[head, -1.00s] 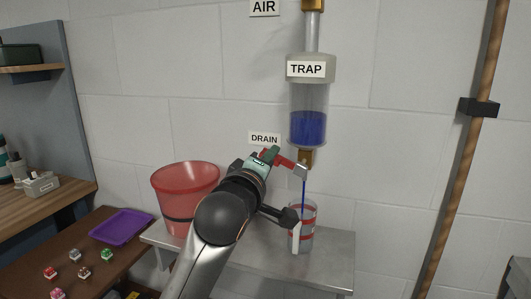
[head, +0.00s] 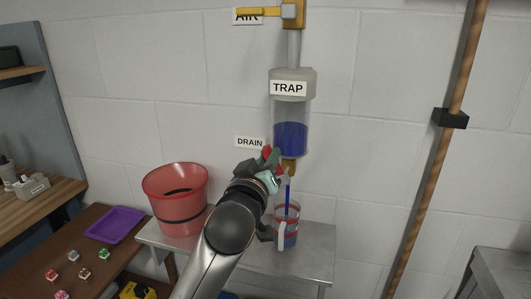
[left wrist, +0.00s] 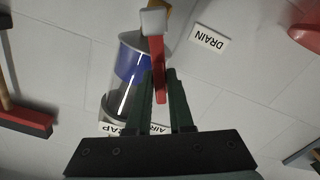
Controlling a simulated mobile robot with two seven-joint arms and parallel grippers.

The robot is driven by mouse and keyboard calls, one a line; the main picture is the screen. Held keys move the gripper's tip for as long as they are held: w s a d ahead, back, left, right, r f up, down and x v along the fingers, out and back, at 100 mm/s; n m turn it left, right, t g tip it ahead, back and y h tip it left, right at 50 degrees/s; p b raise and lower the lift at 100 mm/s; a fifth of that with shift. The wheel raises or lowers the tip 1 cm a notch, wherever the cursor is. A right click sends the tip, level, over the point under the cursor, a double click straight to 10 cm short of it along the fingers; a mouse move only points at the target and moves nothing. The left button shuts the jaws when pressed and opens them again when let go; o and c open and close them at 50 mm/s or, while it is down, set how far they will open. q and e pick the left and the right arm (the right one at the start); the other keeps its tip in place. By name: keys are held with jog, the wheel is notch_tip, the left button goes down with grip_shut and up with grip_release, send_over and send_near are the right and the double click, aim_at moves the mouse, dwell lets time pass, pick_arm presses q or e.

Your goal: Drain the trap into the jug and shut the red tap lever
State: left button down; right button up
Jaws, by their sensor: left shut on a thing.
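The clear trap (head: 290,112) hangs on the wall with blue liquid in its lower part; it shows upside down in the left wrist view (left wrist: 127,75). A thin blue stream (head: 288,190) runs from the drain outlet into the jug (head: 287,212), a clear vessel with red bands standing upright below, with blue liquid inside. My left gripper (head: 271,160) is at the drain tap, shut on the red tap lever (left wrist: 158,72), which lies between its two dark green fingers in the left wrist view. My arm partly hides the tap in the head view. My right gripper is out of view.
The jug stands on a metal shelf (head: 312,262) beside a red bucket (head: 176,213). A yellow-handled AIR valve (head: 292,12) sits above the trap. A purple tray (head: 115,225) lies on the left table.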

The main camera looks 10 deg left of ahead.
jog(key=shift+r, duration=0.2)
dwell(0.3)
pick_arm(q)
jog(key=c, duration=0.9)
grip_release()
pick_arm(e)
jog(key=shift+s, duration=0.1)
